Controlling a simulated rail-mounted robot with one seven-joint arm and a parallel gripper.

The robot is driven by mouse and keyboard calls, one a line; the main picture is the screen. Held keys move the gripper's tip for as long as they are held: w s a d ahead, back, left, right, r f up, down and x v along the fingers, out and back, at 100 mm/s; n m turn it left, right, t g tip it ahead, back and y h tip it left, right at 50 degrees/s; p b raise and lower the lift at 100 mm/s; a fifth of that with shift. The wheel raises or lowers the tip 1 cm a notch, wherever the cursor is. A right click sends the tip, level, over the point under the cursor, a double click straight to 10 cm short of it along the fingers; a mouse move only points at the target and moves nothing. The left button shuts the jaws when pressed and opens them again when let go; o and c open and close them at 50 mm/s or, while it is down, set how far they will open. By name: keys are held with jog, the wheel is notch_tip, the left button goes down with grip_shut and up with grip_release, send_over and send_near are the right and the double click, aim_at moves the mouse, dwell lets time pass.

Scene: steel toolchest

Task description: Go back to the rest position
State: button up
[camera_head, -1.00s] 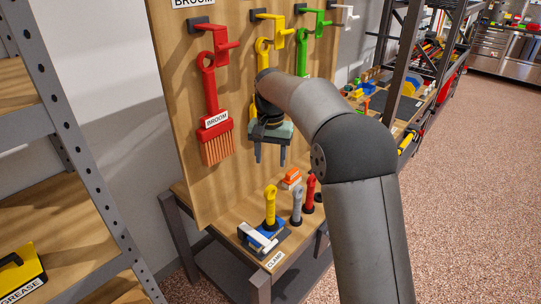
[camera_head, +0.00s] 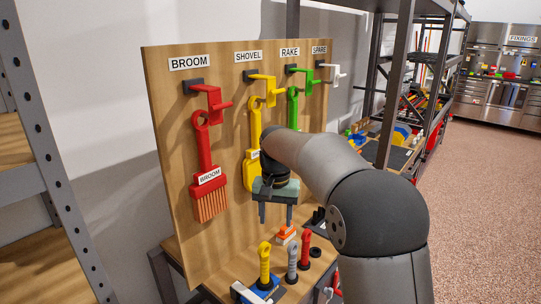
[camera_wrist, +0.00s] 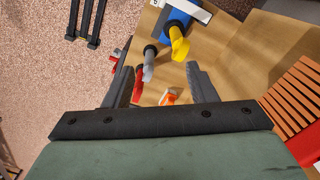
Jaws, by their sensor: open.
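My gripper (camera_head: 275,213) is open and empty in the head view. It points down in front of the pegboard (camera_head: 160,130), above the small bench. In the wrist view its two fingers (camera_wrist: 160,85) stand apart with nothing held between them. Below it are a yellow-handled tool (camera_head: 264,264), a grey-handled tool (camera_head: 292,258) and a red-handled tool (camera_head: 305,250), upright on the bench. The yellow one (camera_wrist: 179,45) and the grey one (camera_wrist: 149,62) also show in the wrist view. An orange object (camera_head: 286,233) lies behind them.
A red broom (camera_head: 207,180) hangs at the board's left, its bristles (camera_wrist: 297,95) close by in the wrist view. A yellow shovel (camera_head: 253,170) and a green rake (camera_head: 292,108) hang further right. A metal shelf (camera_head: 45,150) stands at left. Open floor (camera_head: 480,200) lies at right.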

jog(key=s+d, duration=0.9)
jog(key=s, duration=0.5)
jog(key=s+d+f+n, duration=0.1)
jog(key=s+d+f, duration=0.1)
jog(key=s, duration=0.7)
jog(key=s+d+f+n, duration=0.1)
jog(key=s+d+f, duration=0.2)
jog(key=s, duration=0.6)
jog(key=shift+s+f+t, duration=0.2)
jog(key=shift+f+t, duration=0.1)
jog(key=shift+f, duration=0.65)
jog(key=shift+c, duration=0.5)
